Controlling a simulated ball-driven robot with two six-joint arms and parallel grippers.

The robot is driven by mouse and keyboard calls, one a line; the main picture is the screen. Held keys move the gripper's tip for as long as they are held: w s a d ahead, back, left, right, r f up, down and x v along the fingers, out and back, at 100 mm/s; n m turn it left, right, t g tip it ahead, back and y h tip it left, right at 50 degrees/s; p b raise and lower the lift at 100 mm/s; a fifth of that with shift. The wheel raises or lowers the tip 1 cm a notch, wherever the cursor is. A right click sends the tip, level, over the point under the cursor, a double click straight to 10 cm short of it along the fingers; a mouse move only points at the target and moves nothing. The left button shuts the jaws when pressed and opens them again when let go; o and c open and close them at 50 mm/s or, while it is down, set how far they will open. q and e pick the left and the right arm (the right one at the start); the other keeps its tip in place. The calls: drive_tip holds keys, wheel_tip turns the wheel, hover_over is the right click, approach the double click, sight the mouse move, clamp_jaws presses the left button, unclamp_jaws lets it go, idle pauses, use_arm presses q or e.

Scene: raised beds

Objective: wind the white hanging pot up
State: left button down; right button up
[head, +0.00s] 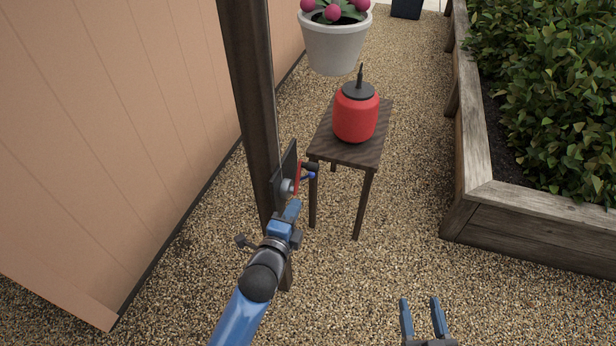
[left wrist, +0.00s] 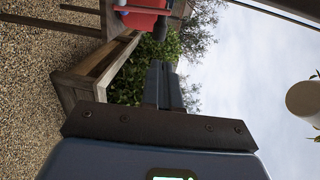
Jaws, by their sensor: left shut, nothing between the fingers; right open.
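The white hanging pot (head: 335,46), with pink blooms, hangs at the top of the head view, behind and above the side table. A pale rounded shape at the right edge of the left wrist view (left wrist: 304,100) looks like it. On the dark post (head: 255,100) is a winch (head: 286,187) with a red crank arm (head: 297,178) and a black handle (head: 310,167). My left gripper (head: 293,208) is shut and empty, just below the crank; whether it touches is unclear. Its fingers show in the left wrist view (left wrist: 166,86). My right gripper (head: 422,318) is open and empty, low at right.
A timber raised bed (head: 520,228) with leafy plants fills the right. A tan wall (head: 110,120) runs along the left.

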sight(312, 170)
use_arm(q)
drive_tip(key=x, duration=1.2)
drive_tip(key=shift+w+f, duration=0.1)
drive_tip(key=shift+w, duration=0.15)
drive_tip(key=shift+w+g+p, duration=0.1)
drive_tip(key=shift+g+p, duration=0.2)
drive_tip(key=shift+p, duration=0.45)
drive_tip(key=shift+r+p, duration=0.25)
drive_tip(key=shift+p, duration=0.3)
drive_tip(key=w+g+p, duration=0.1)
drive_tip(key=p, duration=0.2)
drive_tip(key=w+g+y+p, duration=0.1)
drive_tip(key=p, duration=0.2)
drive_tip(key=shift+d+r+g, duration=0.1)
drive_tip(key=shift+d+g, duration=0.25)
drive_tip(key=shift+g, duration=0.05)
drive_tip(key=shift+w+d+f+g+y+p, duration=0.15)
drive_tip(key=shift+w+f+g+y+p, duration=0.25)
drive_tip(key=shift+g+p, duration=0.55)
drive_tip(key=shift+w+f+g+p, duration=0.25)
drive_tip(key=shift+f+g+p, duration=0.1)
drive_tip(key=shift+p, duration=0.05)
drive_tip(key=shift+d, duration=0.1)
